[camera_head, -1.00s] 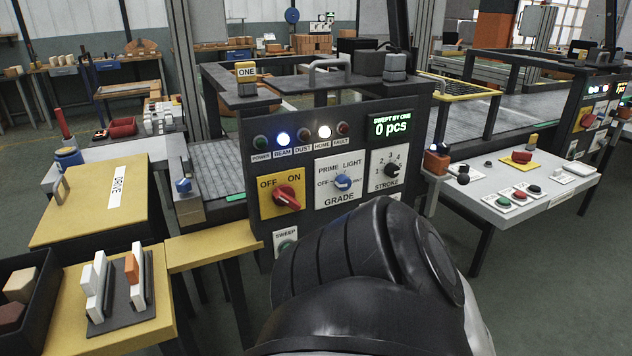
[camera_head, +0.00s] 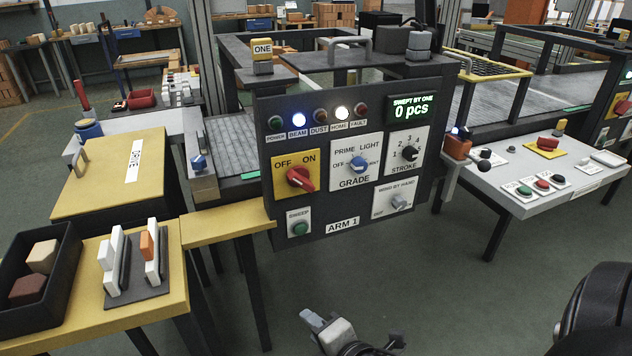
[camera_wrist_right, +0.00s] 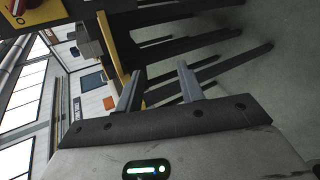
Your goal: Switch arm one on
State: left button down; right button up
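The arm one panel (camera_head: 340,225), labelled ARM 1, stands upright in the middle of the head view. Its OFF/ON switch is a red knob (camera_head: 300,179) on a yellow plate (camera_head: 281,190); its handle slants from upper left, on the OFF side, to lower right. The POWER lamp (camera_head: 276,123) looks dark; the BEAM and HOME lamps are lit. My right gripper (camera_head: 322,322) is below the panel, apart from it. In the right wrist view my right gripper (camera_wrist_right: 160,85) has its fingers apart with nothing between them. A red knob (camera_wrist_right: 20,4) is cut off at that view's corner. My left gripper is not visible.
The panel also carries a blue GRADE knob (camera_head: 358,163), a STROKE knob (camera_head: 410,153) and a green SWEEP button (camera_head: 300,228). A yellow bench (camera_head: 150,300) stands left, a white button table (camera_head: 520,170) right. The floor before the panel is clear.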

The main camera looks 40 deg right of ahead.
jog(key=w+d+r+n+t+h+p, duration=0.1)
jog(key=w+d+r+n+t+h, duration=0.15)
jog(key=d+r+n, duration=0.6)
jog(key=n+t+h+p, duration=0.1)
jog(key=n+t+h, duration=0.15)
jog(key=n, duration=1.25)
send_near(305, 186)
jog(key=shift+y, duration=0.4)
jog(key=p+x, duration=0.1)
jog(key=x, duration=0.8)
jog(key=shift+w+d+r, duration=0.15)
jog(key=shift+w+d, duration=0.1)
grip_shut()
